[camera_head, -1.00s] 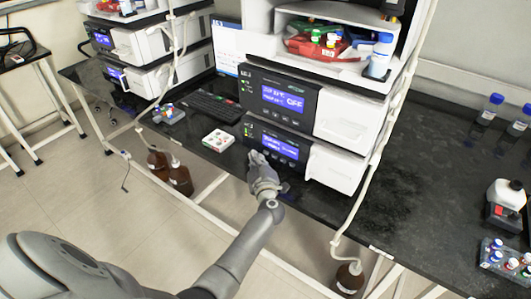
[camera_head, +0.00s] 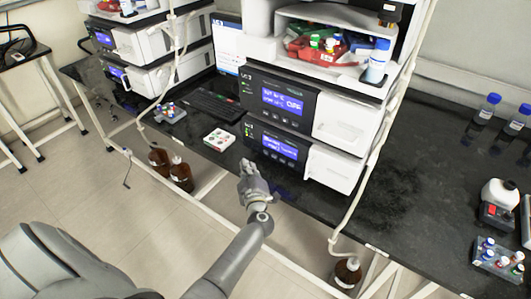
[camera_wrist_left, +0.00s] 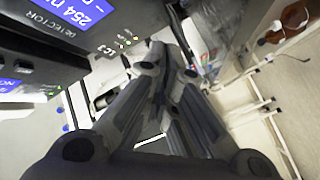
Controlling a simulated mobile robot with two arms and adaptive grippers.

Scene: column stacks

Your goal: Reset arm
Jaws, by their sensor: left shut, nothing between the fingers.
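My left gripper (camera_head: 247,170) is in the middle of the head view, at the front edge of the dark bench, in front of the lower unit of the instrument stack (camera_head: 277,147). Its fingers are shut and hold nothing. In the left wrist view the fingers (camera_wrist_left: 165,60) lie close together, with the instrument's dark front panel (camera_wrist_left: 50,50) to their left. The gripper looks apart from the panel. My right gripper is not in view.
A small white tray (camera_head: 219,139) and a keyboard (camera_head: 213,104) lie left of the stack. A pale tube (camera_head: 372,165) hangs at the stack's right side. A vial rack (camera_head: 497,258) and bottles stand on the right bench. Brown bottles (camera_head: 181,174) stand on the floor.

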